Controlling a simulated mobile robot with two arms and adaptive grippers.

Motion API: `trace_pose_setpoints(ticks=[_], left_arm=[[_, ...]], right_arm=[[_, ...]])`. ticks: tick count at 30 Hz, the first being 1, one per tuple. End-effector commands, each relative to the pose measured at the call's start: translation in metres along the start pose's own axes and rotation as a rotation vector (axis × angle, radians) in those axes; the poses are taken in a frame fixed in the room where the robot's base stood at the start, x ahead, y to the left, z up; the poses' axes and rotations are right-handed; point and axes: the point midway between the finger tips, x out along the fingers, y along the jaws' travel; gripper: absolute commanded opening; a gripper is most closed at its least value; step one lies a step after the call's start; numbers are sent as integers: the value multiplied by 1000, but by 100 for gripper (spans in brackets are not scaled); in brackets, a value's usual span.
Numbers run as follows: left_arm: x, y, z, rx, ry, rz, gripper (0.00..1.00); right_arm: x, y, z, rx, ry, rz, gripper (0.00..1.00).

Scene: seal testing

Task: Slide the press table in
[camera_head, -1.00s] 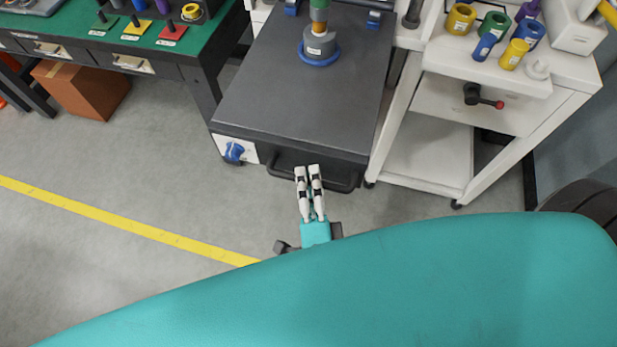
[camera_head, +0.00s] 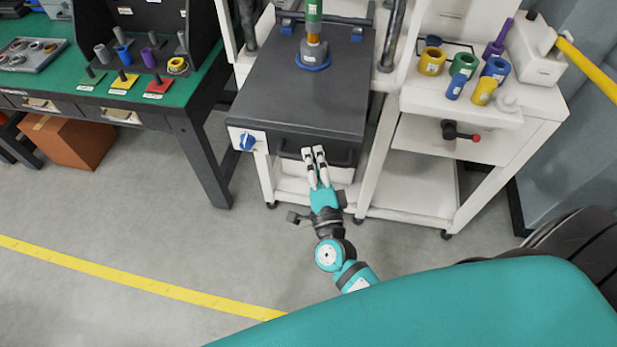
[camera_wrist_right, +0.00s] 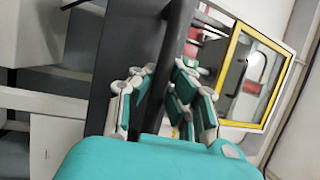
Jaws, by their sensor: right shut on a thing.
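The press table (camera_head: 300,105) is a dark grey slab with a black handle bar (camera_head: 345,157) along its front edge. A grey round part with a blue ring (camera_head: 313,60) stands on its back half, under the green and orange press shaft (camera_head: 313,14). My right gripper (camera_head: 314,150) is at the front edge, shut on the handle. In the right wrist view the dark bar (camera_wrist_right: 178,45) runs between the fingers (camera_wrist_right: 160,100). My left gripper is not in view.
A white cart (camera_head: 540,112) with coloured rings stands close on the right. A green-topped bench (camera_head: 90,80) is on the left, with a cardboard box (camera_head: 72,142) below. The floor in front, with a yellow line (camera_head: 140,280), is clear.

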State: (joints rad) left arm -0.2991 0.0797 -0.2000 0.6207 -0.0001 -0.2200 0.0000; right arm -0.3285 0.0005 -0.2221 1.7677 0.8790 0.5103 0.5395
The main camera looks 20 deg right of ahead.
Motion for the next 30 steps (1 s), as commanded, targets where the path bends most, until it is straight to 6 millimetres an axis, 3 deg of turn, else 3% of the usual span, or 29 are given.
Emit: trace_pose_setpoints(ticks=[14,30], left_arm=[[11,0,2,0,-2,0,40],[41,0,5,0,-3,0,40]], right_arm=[[84,20,-35,-7,1,0,0],[173,40,-72,-5,0,1,0]])
